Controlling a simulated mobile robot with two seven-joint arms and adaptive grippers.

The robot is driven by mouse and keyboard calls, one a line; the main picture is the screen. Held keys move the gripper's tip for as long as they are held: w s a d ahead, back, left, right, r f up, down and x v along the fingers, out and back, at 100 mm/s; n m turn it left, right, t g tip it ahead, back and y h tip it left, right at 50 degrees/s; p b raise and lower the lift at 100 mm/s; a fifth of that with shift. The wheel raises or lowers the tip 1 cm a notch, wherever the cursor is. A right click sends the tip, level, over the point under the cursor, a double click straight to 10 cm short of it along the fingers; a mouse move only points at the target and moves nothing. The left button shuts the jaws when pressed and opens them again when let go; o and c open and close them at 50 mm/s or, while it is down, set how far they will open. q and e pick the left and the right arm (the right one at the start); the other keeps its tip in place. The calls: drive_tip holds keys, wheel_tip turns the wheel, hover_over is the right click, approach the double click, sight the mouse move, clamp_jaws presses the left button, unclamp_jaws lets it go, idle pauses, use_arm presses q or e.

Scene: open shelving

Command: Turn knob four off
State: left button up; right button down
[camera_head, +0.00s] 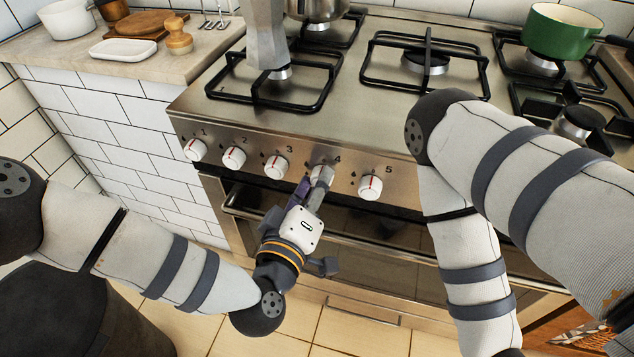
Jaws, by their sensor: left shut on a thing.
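Knob four (322,171) is a white knob on the steel front panel of the stove, under the printed number 4. My left gripper (318,180) reaches up to it from below, and its fingers are shut on the knob. The fingers cover much of the knob, so I cannot tell which way its mark points. My right arm hangs over the right side of the stove front, and its gripper is out of view.
Knobs one (195,149), two (234,158) and three (276,167) are to the left, knob five (370,187) to the right. The oven handle (240,208) runs below. A grey pot (265,35) and a green pot (563,31) stand on the stove.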

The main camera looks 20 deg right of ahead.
use_arm(q)
drive_tip(key=shift+r, duration=0.1)
idle(0.4)
drive_tip(key=o, duration=1.2)
drive_tip(key=shift+c, duration=0.2)
drive_tip(key=v, duration=1.2)
